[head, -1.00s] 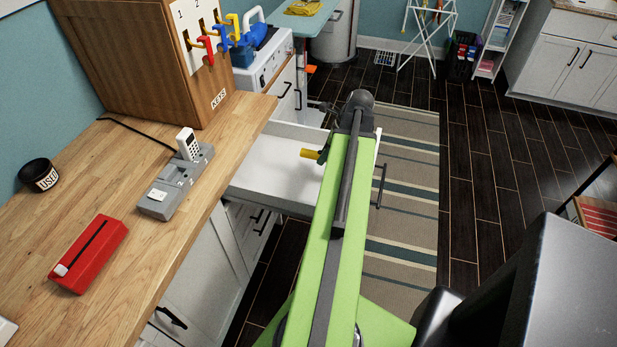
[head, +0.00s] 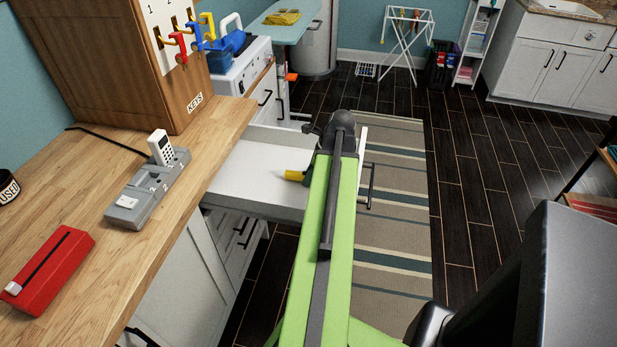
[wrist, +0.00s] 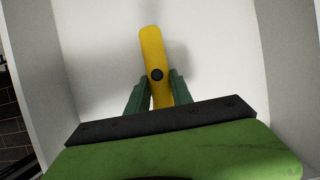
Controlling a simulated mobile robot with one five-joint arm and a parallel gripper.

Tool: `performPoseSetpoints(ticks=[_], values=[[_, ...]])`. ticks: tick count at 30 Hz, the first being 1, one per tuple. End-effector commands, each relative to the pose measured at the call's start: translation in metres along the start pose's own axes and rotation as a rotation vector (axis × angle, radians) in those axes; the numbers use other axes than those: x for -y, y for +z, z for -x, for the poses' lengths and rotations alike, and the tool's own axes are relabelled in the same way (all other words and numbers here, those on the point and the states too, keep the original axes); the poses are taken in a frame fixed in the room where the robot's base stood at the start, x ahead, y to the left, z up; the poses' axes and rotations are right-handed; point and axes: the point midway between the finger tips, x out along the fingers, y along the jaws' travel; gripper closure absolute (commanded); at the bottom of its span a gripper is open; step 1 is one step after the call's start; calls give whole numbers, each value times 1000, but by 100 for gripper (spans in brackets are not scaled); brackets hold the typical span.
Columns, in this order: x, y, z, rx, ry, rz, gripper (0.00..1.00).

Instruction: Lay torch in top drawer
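The torch (wrist: 152,50) is yellow with a dark round button. In the wrist view it lies between the two green fingers of my gripper (wrist: 158,92), which look closed on its sides. In the head view the torch (head: 295,176) shows as a short yellow piece beside my arm, with my gripper (head: 312,180) mostly hidden behind the arm. The top drawer (head: 255,178) is pulled out, white and otherwise bare where it shows. The torch is over its inside; I cannot tell whether it touches the floor.
The wooden counter (head: 95,160) on the left carries a red box (head: 48,270), a grey phone base (head: 148,190) and a key cabinet (head: 125,70). The drawer front with its dark handle (head: 368,186) stands over a striped rug (head: 395,240).

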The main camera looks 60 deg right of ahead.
Motion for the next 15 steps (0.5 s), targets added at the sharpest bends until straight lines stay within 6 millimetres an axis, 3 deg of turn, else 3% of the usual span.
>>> performPoseSetpoints(ticks=[1, 5, 15], values=[[0, 0, 0, 0, 0, 0, 68], [0, 0, 0, 0, 0, 0, 51], [0, 1, 2, 0, 0, 1, 51]])
